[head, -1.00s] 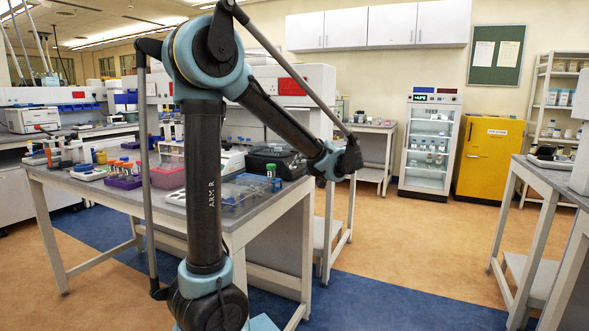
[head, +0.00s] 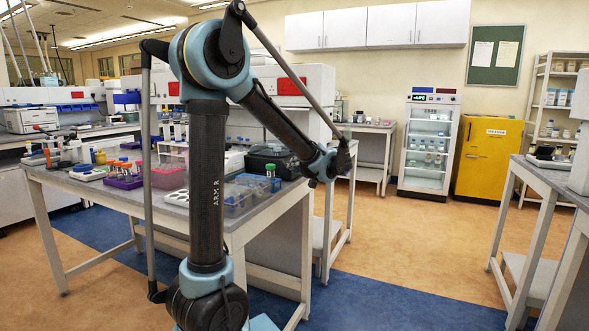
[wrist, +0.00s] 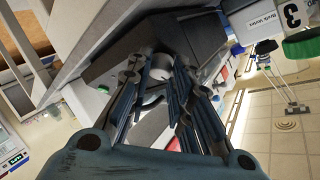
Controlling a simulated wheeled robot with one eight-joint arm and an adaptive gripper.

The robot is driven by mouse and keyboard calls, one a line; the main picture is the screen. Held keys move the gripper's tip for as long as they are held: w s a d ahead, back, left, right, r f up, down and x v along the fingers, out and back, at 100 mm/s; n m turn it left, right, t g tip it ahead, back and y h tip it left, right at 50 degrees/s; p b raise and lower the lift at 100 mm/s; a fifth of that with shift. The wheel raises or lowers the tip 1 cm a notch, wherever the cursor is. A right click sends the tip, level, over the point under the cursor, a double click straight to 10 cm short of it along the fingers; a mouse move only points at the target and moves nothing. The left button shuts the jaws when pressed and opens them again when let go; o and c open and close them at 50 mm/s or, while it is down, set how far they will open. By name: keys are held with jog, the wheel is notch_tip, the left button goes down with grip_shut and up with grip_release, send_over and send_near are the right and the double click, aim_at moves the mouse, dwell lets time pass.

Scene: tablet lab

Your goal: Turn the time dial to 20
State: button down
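The wrist view shows a dark box-shaped device with a pale grey round knob (wrist: 160,66) on its face, likely the time dial. No scale or number on it is readable. My gripper (wrist: 158,72) points at that face, its two dark fingers spread apart on either side of the knob. The fingers look open, and I cannot make out contact with the knob. In the head view my arm reaches over the near bench, and its end hides the gripper. A dark device (head: 275,160) sits on the bench near it; its dial is not visible there.
The near bench (head: 240,212) holds tube racks, a purple rack (head: 124,182) and clear boxes (head: 238,198) close to my arm. A glass-door fridge (head: 428,150) and a yellow cabinet (head: 488,157) stand at the back. The floor right of the bench is clear.

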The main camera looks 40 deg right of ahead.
jog(key=shift+a+r+m+g+h, duration=0.1)
jog(key=shift+m+g+h, duration=0.5)
jog(key=shift+m, duration=1)
jog(key=c, duration=1.4)
grip_release()
jog(key=v, duration=1.1)
jog(key=shift+s+r, duration=0.3)
